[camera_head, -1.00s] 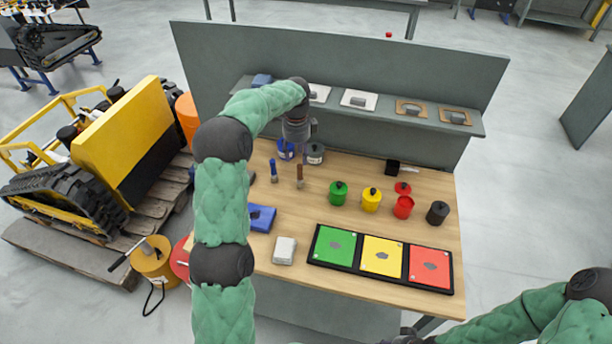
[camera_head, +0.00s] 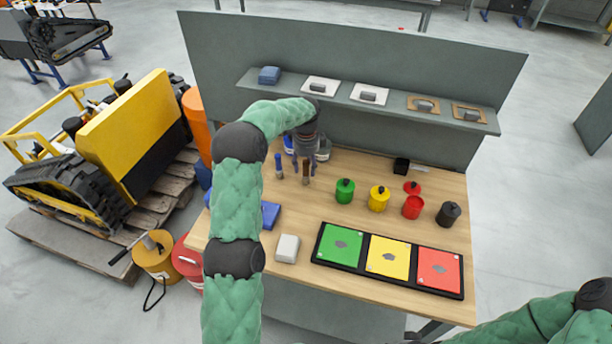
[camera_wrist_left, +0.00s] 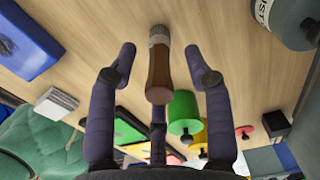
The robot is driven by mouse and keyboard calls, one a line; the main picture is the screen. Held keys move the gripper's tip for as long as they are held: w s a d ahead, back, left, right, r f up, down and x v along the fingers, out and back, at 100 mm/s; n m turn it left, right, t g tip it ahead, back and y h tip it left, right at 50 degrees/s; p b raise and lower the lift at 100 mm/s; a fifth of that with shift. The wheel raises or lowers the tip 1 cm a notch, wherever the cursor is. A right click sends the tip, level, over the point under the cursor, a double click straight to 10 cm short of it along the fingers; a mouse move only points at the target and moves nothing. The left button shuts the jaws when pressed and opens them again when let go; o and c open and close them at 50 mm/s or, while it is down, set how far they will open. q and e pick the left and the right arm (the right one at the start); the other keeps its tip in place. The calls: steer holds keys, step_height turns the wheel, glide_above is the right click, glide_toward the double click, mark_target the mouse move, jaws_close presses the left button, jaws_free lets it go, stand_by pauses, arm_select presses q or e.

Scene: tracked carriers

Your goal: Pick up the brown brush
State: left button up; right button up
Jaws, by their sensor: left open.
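The brown brush (camera_head: 306,172) stands upright on the table, next to a blue-handled brush (camera_head: 279,168). In the left wrist view, its brown handle (camera_wrist_left: 159,75) points toward the camera, with the metal collar beyond it. My left gripper (camera_head: 303,160) is just above the brown brush, fingers pointing down. In the left wrist view, the open fingers (camera_wrist_left: 160,62) have the handle between them, with a gap showing on both sides. Only a dark sliver at the bottom edge of the head view (camera_head: 412,337) may belong to my right gripper.
Blue and grey cans (camera_head: 322,150) stand close behind the left gripper. Green (camera_head: 345,191), yellow, red and black pots stand to the right. A tray with green, yellow and red panels (camera_head: 317,258) and a white block (camera_head: 287,249) lie in front. A shelf (camera_head: 390,104) runs behind.

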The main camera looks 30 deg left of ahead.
arm_select(q)
step_height(320, 180, down, 2)
steer(key=shift+f, duration=0.15)
jaws_close()
stand_by(0.3)
steer(key=shift+r, duration=0.5)
step_height(320, 180, up, 2)
steer(key=shift+r+p, duration=0.2)
steer(key=shift+p, duration=0.4)
steer(key=s+d+r+p, duration=0.1)
steer(key=s+d+r, duration=0.1)
steer(key=s+r, duration=0.3)
steer(key=s+d+r+p, duration=0.1)
steer(key=s+d+r, duration=0.2)
steer(key=s, duration=0.4)
steer(key=shift+s+d+r+p, duration=0.35)
steer(key=shift+s+r, duration=0.05)
steer(key=shift+r, duration=0.45)
